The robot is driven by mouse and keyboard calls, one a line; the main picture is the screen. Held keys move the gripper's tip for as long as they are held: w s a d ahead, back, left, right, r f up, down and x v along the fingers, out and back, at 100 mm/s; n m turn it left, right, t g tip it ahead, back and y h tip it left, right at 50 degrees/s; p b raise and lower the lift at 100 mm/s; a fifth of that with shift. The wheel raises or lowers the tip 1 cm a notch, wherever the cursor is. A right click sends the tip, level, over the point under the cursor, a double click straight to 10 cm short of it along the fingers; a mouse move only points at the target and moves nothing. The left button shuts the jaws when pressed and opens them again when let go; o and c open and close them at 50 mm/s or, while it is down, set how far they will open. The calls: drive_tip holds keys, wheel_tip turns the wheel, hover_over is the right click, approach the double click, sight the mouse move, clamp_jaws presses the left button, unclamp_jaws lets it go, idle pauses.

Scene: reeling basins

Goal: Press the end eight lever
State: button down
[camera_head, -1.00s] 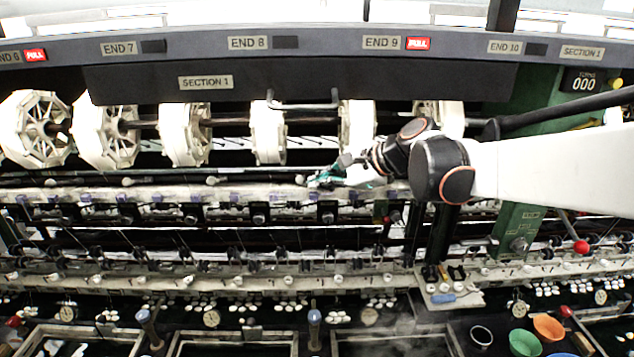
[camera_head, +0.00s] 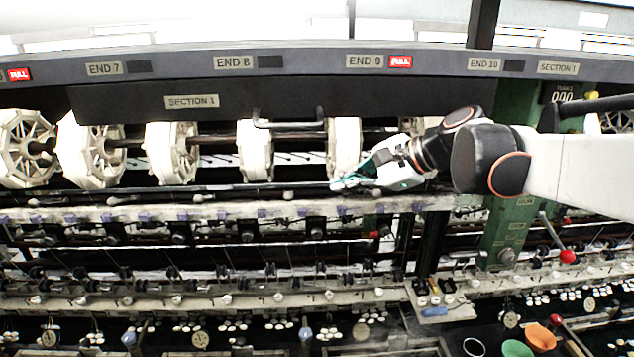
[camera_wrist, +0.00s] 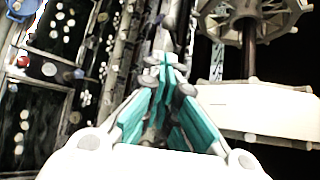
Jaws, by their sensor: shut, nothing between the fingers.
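The END 8 sign (camera_head: 233,62) is on the dark upper beam. Below the reels, a row of levers with pale round knobs runs along a long bar; one knob (camera_head: 288,196) is left of my gripper, and another knob (camera_head: 198,198) is farther left. No label on the levers can be read, so I cannot tell for certain which belongs to end eight.
Pale reels (camera_head: 254,150) hang behind the lever row, with a bent dark handle (camera_head: 288,124) in front. A red FULL sign (camera_head: 400,62) is lit beside END 9. A red-knobbed lever (camera_head: 567,257) stands at the right. Guides and basins fill the lower front.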

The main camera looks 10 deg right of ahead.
drive_tip(key=s+d+f+n+h+b, duration=0.2)
drive_tip(key=s+f+n+b, duration=0.3)
drive_tip(key=f, duration=1.1)
drive_tip(key=s+d+f+n+h+b, duration=0.2)
drive_tip(key=s+f+n+h+b, duration=0.2)
drive_tip(key=s+f+b, duration=0.7)
drive_tip(key=s+d+f+n+h+b, duration=0.3)
drive_tip(key=s+f+n+b, duration=0.3)
drive_tip(key=f+b, duration=1.3)
wheel_tip(320, 180, down, 4)
drive_tip(key=shift+s+f, duration=0.25)
drive_tip(key=shift+s, duration=0.65)
drive_tip(key=shift+d, duration=0.1)
